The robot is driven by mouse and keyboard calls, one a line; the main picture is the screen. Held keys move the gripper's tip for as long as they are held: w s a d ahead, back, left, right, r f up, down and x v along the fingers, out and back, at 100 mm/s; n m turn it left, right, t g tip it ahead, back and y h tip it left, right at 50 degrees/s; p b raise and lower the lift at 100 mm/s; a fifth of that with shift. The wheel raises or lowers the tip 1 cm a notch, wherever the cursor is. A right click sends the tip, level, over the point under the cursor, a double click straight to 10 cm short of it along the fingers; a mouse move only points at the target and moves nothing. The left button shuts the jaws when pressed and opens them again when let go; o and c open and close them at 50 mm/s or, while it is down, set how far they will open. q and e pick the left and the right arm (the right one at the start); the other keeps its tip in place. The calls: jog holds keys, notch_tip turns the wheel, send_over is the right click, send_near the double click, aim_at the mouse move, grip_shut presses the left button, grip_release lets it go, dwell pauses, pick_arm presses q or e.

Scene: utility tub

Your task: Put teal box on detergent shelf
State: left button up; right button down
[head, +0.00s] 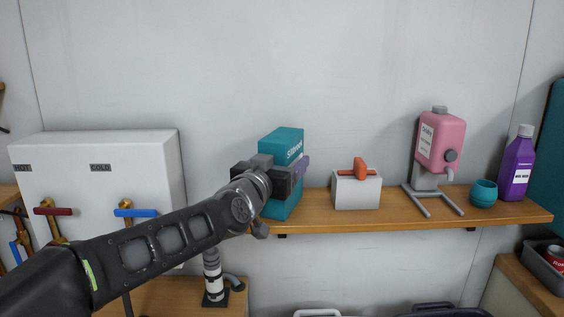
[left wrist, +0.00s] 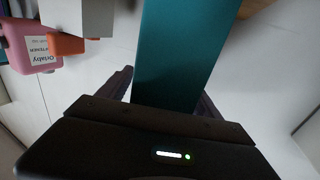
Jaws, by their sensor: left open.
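The teal box (head: 281,143) stands upright at the left end of the wooden detergent shelf (head: 400,219). My left gripper (head: 290,175) is at the box's middle, with its fingers on either side of it. The gripper is open; the left wrist view shows the teal box (left wrist: 178,55) between the two fingers (left wrist: 165,95). The gripper hides the middle of the box. The box's bottom appears to be at the shelf surface, though the arm partly covers that spot. My right gripper is in neither view.
On the shelf right of the box stand a white box with an orange handle (head: 357,188), a pink detergent dispenser (head: 441,140), a teal cup (head: 484,193) and a purple bottle (head: 517,165). A white panel with hot and cold taps (head: 100,170) is at the left.

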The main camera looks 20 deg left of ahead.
pick_arm(q)
jog(key=shift+r, duration=0.15)
jog(key=shift+s, duration=0.4)
jog(key=s+b, duration=0.2)
jog(key=s, duration=0.9)
jog(key=shift+d+b, duration=0.3)
jog(key=shift+d, duration=0.05)
jog(key=shift+s, duration=0.1)
